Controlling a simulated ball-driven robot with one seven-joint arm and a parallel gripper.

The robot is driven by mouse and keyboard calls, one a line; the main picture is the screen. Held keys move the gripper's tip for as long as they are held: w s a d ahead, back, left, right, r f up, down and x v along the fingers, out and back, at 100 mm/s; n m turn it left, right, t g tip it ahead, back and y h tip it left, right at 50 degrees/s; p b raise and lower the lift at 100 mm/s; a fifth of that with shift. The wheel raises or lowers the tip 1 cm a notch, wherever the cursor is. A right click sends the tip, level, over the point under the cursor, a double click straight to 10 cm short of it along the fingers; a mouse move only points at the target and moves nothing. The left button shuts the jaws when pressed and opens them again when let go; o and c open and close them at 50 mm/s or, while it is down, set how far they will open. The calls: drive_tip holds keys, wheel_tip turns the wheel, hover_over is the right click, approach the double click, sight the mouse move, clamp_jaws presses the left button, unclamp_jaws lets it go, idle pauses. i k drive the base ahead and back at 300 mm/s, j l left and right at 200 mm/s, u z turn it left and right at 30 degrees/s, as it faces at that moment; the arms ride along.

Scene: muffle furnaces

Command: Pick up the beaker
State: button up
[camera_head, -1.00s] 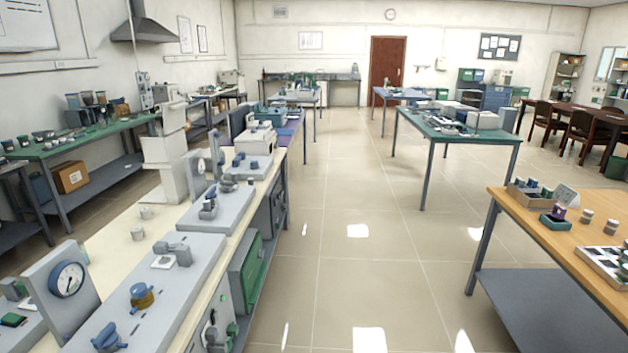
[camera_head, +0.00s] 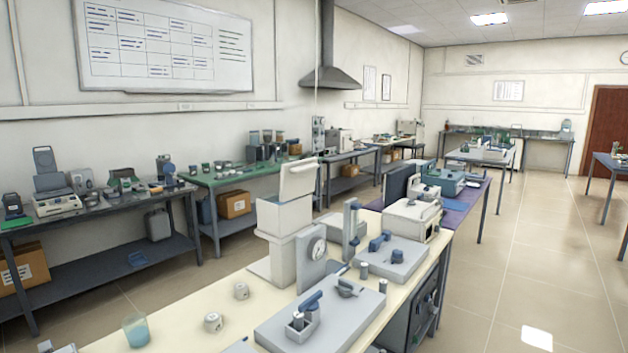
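A small beaker (camera_head: 136,330) with pale blue contents stands upright on the cream bench (camera_head: 190,290), near its left front edge, low in the head view. Nothing touches it. My gripper is not in the picture.
A tall white furnace-like unit (camera_head: 285,215) stands behind. Side benches (camera_head: 95,215) line the left wall. Tiled floor (camera_head: 500,280) is clear at right.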

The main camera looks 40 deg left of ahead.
sight(135, 327)
drive_tip(key=i+u, duration=0.35)
drive_tip(key=i+l+u, duration=0.15)
drive_tip(key=i+u, duration=0.15)
drive_tip(key=i, duration=0.2)
drive_tip(key=i+l+u, duration=0.2)
drive_tip(key=i+u, duration=0.25)
drive_tip(key=u, duration=0.35)
